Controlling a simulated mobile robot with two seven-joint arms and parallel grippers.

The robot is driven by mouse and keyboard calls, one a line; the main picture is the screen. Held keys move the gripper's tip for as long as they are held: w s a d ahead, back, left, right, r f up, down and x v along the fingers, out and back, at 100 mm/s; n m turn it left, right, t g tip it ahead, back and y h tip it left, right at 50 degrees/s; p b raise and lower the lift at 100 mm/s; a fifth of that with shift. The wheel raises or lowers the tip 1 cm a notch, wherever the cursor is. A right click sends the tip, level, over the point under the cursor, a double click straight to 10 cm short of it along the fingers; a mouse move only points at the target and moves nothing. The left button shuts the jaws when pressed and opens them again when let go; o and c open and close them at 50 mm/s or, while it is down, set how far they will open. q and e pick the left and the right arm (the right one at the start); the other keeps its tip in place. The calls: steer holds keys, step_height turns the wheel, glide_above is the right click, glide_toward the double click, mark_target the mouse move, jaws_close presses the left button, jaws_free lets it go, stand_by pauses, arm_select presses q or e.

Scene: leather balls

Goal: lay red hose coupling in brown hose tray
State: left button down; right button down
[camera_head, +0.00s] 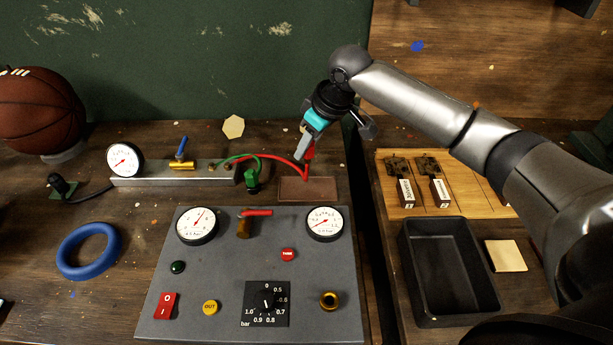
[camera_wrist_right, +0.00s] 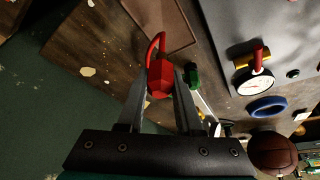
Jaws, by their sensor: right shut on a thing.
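My right gripper (camera_head: 306,150) reaches in from the upper right and points down. It is shut on the red hose coupling (camera_wrist_right: 160,78), which sits between the fingertips in the right wrist view. In the head view only part of the coupling (camera_head: 310,151) shows beside the fingers. The red hose (camera_head: 275,156) curves from the metal manifold to it. The brown hose tray (camera_head: 322,196) lies flat below the gripper, behind the grey panel; the coupling appears above its back edge. The tray also shows at the top of the right wrist view (camera_wrist_right: 178,22). My left gripper is not seen.
A green coupling (camera_head: 252,180) on a green hose is left of the tray. The manifold (camera_head: 180,174) carries a gauge and blue-handled valve. The grey control panel (camera_head: 220,260) is in front. A black bin (camera_head: 408,270) stands right, across a gap. A green wall rises behind.

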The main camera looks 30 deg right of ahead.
step_height(320, 180, down, 8)
steer(key=shift+f+b, duration=0.1)
steer(key=shift+b, duration=0.65)
steer(key=shift+f, duration=0.1)
steer(key=shift+f, duration=0.1)
steer(key=c, duration=0.6)
jaws_free()
steer(key=shift+r, duration=0.35)
steer(key=p+v, duration=0.2)
steer(key=v, duration=0.9)
steer(key=shift+s+r+p, duration=0.15)
steer(key=shift+r+p, duration=0.1)
steer(key=shift+p, duration=0.1)
